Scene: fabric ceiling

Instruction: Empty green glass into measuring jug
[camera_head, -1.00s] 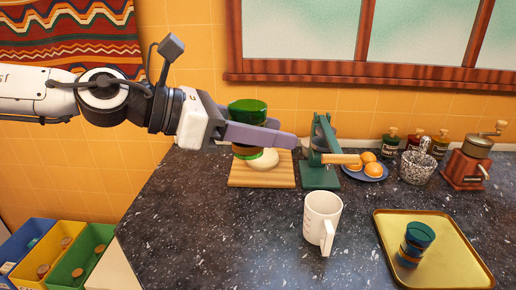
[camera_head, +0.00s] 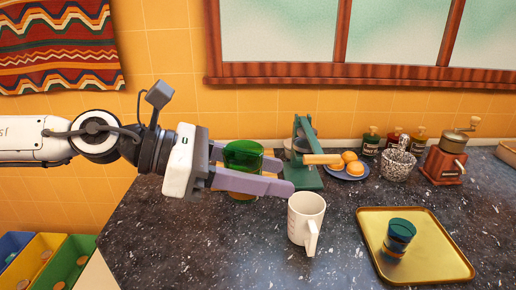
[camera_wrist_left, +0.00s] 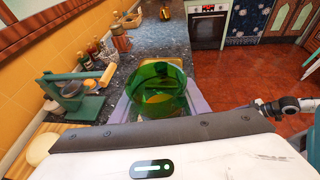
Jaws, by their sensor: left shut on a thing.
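The green glass (camera_head: 243,153) is held upright, or nearly so, in my left gripper (camera_head: 278,176), which is shut on it. It also shows large in the left wrist view (camera_wrist_left: 158,90), with something yellowish seen through it; I cannot tell what. The white measuring jug (camera_head: 305,215) stands upright on the dark counter, handle towards the front. It is just right of and in front of the fingertips, and the glass is to its left and higher in the picture. The jug is not made out in the wrist view. My right gripper is not in view.
A green press (camera_head: 306,165) with a wooden handle stands behind the jug, beside a plate of oranges (camera_head: 354,168). Bottles and a grinder (camera_head: 447,157) line the wall. The front-left counter is clear.

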